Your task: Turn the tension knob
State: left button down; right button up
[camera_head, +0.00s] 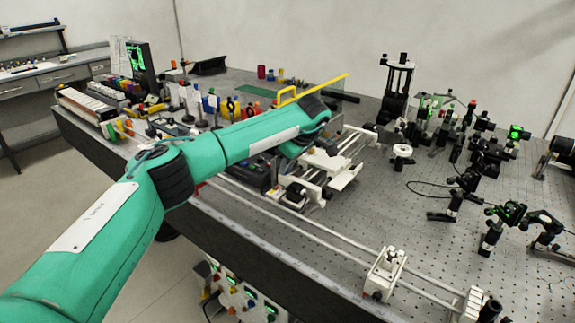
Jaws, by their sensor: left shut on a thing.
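My left arm reaches in from the left over the optical bench. My left gripper (312,172) is below and beyond its wrist, among white and black parts at the bench's middle. It is shut on a small part there, taken as the tension knob. The knob itself is hidden or too small to make out. White plates and rods (345,172) crowd around the gripper, so the fingertips are hard to separate from them. My right gripper is not in view.
A pair of long rails with a white carriage (386,268) runs along the bench's front. Black optical mounts (455,190) fill the right side. A yellow-edged panel (315,90) stands behind the wrist. Coloured bottles and boxes crowd the left.

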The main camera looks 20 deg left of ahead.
pick_arm(q)
jog(key=c, duration=1.3)
grip_release()
jog(key=shift+d+r, duration=0.1)
jog(key=shift+r, duration=0.15)
jog(key=b+v, duration=0.1)
jog(key=v, duration=1.2)
jog(key=shift+s+d+r, duration=0.1)
jog(key=shift+r, duration=0.05)
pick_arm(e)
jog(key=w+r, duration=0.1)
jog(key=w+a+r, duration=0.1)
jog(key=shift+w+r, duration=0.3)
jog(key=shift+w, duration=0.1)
